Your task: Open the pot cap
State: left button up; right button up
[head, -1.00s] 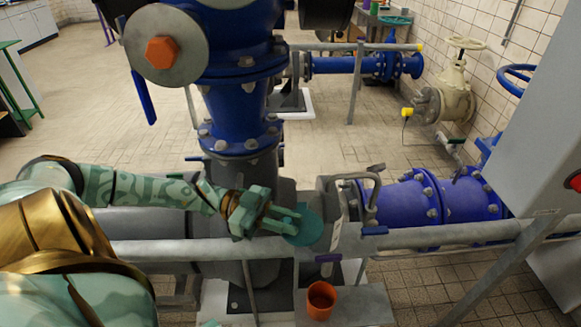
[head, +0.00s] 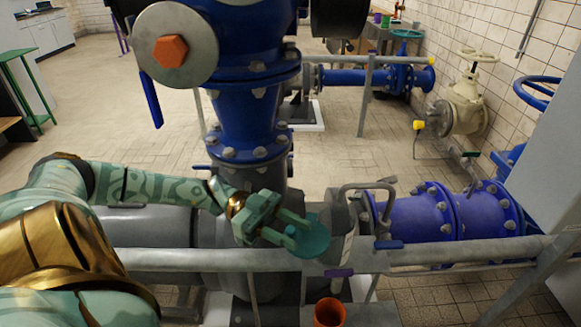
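A round teal disc (head: 310,239), which looks like the pot cap, shows beside the grey pipework, just behind the front rail. My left gripper (head: 303,233) reaches in from the left. Its two fingers are apart, with their tips at the left edge and face of the disc. I see nothing clearly clamped between them, and I cannot tell whether they touch the disc. The fingers hide part of the disc's left side. The pot under it is not clear to make out. My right gripper is not in view.
A grey rail (head: 440,253) runs across in front. A curved grey handle (head: 370,186) and a blue pipe (head: 425,215) are to the right. A thick blue vertical pipe (head: 248,125) rises behind. An orange cup (head: 329,312) stands below the rail.

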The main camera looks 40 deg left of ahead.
pick_arm(q)
jog(key=shift+a, duration=0.1)
jog(key=b+v, duration=0.1)
jog(key=v, duration=1.5)
